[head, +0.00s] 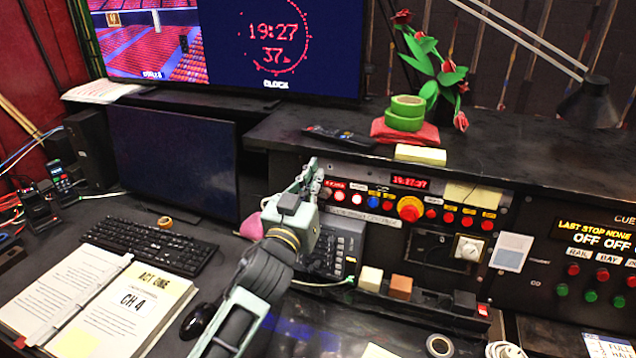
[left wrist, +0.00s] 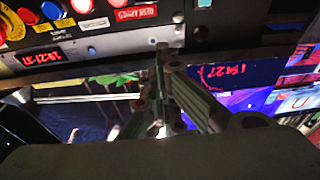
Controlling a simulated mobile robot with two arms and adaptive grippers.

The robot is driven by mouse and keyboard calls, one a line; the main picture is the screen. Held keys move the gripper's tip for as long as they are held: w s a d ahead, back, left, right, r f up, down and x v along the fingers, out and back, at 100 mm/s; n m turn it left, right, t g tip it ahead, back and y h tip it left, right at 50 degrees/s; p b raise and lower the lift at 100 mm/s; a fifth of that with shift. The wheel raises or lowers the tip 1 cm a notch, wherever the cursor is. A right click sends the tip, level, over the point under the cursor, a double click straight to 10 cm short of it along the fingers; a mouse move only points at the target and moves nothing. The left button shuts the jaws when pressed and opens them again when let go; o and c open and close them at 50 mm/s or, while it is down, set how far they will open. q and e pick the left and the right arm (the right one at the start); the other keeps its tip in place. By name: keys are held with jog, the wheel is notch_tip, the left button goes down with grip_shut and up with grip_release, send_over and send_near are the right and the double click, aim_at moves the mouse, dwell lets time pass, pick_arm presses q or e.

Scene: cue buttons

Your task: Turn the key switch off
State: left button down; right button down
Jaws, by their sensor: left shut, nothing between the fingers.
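My left gripper (head: 314,168) is shut and empty, its fingertips at the left end of the control panel (head: 450,185). In the left wrist view the shut fingertips (left wrist: 165,50) are close to the panel's edge; I cannot tell whether they touch it. I cannot make out the key switch for certain; the fingers cover part of the panel's left end. My right gripper is not in view.
A phone-like keypad (head: 335,245) lies below. A monitor (head: 175,160), keyboard (head: 150,243) and open binder (head: 100,300) fill the left desk.

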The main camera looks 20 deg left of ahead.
aim_at(323, 197)
pick_arm(q)
jog(key=shift+w+r, duration=0.15)
jog(key=shift+w, duration=0.45)
jog(key=shift+w+r, duration=0.15)
jog(key=shift+w, duration=0.4)
jog(key=f, duration=0.1)
jog(key=f+p, duration=0.1)
jog(key=f, duration=0.1)
jog(key=shift+s+f, duration=0.25)
jog(key=shift+s, duration=0.1)
jog(key=shift+w+f, duration=0.1)
jog(key=shift+f, duration=0.2)
